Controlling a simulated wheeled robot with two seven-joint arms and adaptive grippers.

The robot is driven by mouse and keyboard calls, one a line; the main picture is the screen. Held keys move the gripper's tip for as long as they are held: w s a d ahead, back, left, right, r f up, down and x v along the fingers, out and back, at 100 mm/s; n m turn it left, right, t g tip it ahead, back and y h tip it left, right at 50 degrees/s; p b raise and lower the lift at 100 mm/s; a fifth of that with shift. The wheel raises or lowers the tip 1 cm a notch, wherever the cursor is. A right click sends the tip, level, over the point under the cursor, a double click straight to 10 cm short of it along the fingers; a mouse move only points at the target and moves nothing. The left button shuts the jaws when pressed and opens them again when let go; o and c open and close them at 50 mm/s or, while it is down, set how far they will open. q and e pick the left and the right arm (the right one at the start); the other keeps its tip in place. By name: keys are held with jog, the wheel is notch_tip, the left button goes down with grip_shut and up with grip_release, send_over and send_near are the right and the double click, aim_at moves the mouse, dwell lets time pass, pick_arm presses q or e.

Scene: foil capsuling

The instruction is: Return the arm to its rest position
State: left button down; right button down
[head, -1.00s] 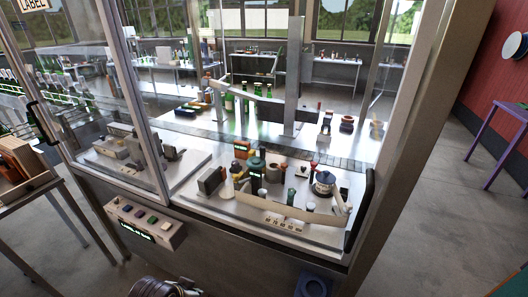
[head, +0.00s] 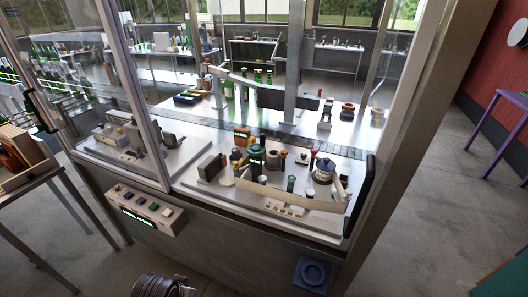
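Neither gripper can be made out in the head view. A dark, ribbed rounded part (head: 160,287) shows at the bottom edge and may be part of my own arm, but no fingers are visible on it. The capsuling machine stands ahead behind glass panels in a metal frame. Its work plate (head: 215,190) carries several small tools and parts, among them a dark block (head: 210,168) and a round pot-like piece with a blue top (head: 324,170). Several green bottles (head: 257,80) stand upright behind it.
A control box (head: 146,210) with several buttons juts from the machine's front at left. A table with a wooden crate (head: 18,160) stands at far left. A blue pad (head: 313,273) is low on the front. A purple table (head: 510,100) is at right; the floor (head: 430,200) between is clear.

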pick_arm(q)
jog(key=s+f+g+b, duration=0.1)
jog(key=s+f, duration=0.1)
jog(key=f, duration=1.4)
jog(key=s+f+b, duration=0.1)
jog(key=s+f, duration=0.2)
jog(key=f, duration=1.4)
jog(key=s+a+f+b, duration=0.1)
jog(key=s+a+f, duration=0.1)
jog(key=s+f, duration=0.8)
jog(key=s+a+f+g, duration=0.1)
jog(key=s+a+f, duration=0.1)
jog(key=s+f, duration=0.8)
jog(key=shift+s+b, duration=0.4)
jog(key=shift+s, duration=0.05)
jog(key=shift+a, duration=0.1)
dwell(1.2)
